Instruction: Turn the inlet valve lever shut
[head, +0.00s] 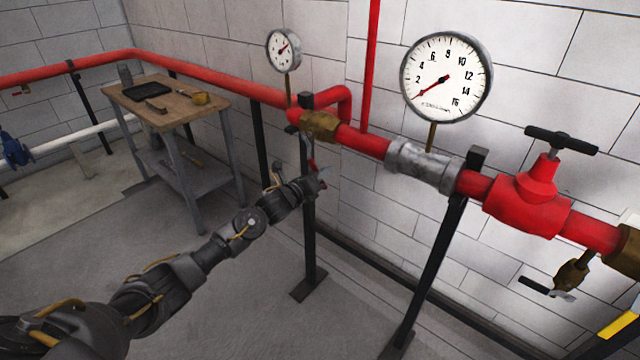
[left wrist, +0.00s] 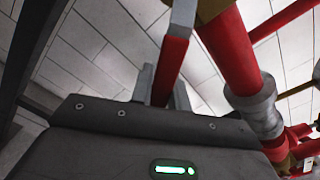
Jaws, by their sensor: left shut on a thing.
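The inlet valve lever (left wrist: 174,58) has a red grip and a grey metal upper part in the left wrist view. It hangs down near the brass valve body (head: 320,125) on the red pipe. In the head view only a small red bit of the lever (head: 311,164) shows at my gripper; the rest is hidden. My left gripper (head: 318,178) is just below the brass valve, its fingers shut around the lever's red grip. In the left wrist view the gripper fingers (left wrist: 163,92) stand on both sides of the grip. My right gripper is not in view.
Black posts (head: 308,225) carry the red pipe (head: 365,142) close to my left gripper. A small gauge (head: 284,50) and a large gauge (head: 446,77) rise above it. A red valve with a black handle (head: 560,140) is at right. A wooden table (head: 180,108) stands at left. Floor below is clear.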

